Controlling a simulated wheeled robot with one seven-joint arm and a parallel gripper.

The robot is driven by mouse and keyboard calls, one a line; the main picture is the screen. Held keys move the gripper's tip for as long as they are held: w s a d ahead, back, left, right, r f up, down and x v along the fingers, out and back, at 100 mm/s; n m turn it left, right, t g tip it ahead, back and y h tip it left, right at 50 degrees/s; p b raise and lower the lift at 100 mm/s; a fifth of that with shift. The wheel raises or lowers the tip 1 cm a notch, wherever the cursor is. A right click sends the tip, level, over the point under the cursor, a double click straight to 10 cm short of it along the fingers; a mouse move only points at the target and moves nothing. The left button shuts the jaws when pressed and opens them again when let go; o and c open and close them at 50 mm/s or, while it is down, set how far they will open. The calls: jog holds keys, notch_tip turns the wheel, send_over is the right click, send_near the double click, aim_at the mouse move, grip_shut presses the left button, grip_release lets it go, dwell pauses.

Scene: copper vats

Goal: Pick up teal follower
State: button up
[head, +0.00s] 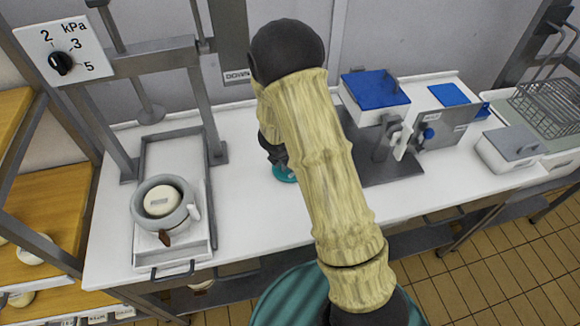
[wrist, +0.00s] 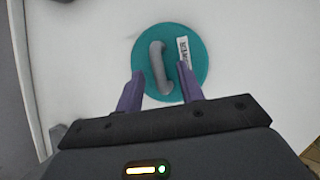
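The teal follower (wrist: 200,62) is a round teal disc with a grey curved handle (wrist: 157,68) and a white label on top. It lies on the white bench top. My gripper (wrist: 160,84) is open, with its two purple fingers on either side of the handle's lower part in the wrist view. I cannot tell how far above the handle the fingertips are. In the head view a small piece of the teal follower (head: 284,174) shows beside my arm, which hides the rest of it and most of the gripper.
A press frame with a tray (head: 143,213) holding a grey mould (head: 176,222) with a cream disc stands on the left. A blue-topped device (head: 374,90), a grey box (head: 510,150) and a wire basket (head: 548,108) stand on the right. White bench (head: 240,226) is bare around the follower.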

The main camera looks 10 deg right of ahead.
jog(key=shift+c, duration=0.2)
grip_shut()
jog(key=shift+r, duration=0.15)
notch_tip(320, 180, up, 10)
jog(key=p, duration=0.5)
jog(key=shift+w, duration=0.1)
